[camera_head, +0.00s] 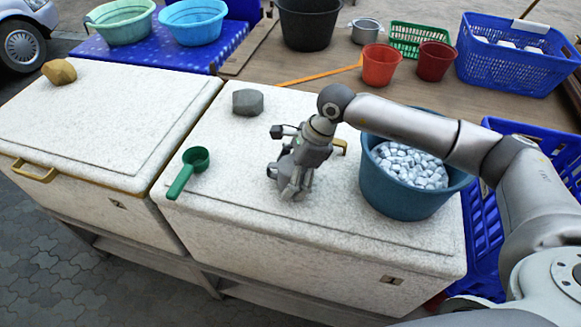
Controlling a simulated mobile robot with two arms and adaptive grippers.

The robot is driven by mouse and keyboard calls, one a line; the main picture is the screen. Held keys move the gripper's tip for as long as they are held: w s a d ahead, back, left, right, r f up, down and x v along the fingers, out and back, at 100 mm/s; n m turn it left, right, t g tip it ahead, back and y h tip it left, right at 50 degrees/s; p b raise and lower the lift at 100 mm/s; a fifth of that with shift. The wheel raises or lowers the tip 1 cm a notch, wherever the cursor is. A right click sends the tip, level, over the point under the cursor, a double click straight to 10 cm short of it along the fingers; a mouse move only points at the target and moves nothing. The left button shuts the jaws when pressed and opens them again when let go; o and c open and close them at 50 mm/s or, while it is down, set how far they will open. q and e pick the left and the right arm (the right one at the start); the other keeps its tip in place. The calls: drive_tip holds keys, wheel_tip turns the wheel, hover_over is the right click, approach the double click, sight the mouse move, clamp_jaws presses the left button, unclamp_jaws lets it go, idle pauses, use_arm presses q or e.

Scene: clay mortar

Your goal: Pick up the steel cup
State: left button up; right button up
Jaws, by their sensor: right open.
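A small grey metal vessel with a side handle (366,32), which looks like the steel cup, stands on the wooden table at the back, behind the red cups. My right gripper (292,192) points down over the white lid of the right cooler box, left of the blue tub. It is open, with no object visible between its fingers. It is well in front of the metal vessel and apart from it. The arm and gripper hide part of the lid. My left gripper is out of view.
A blue tub (398,198) of silvery lumps stands right of my gripper. A green scoop (190,170) and grey stone (248,102) lie on the lid (250,235). Two red cups (380,66), a green basket (419,37) and a black bucket (307,22) surround the metal vessel.

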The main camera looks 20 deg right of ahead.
drive_tip(key=c, duration=1.2)
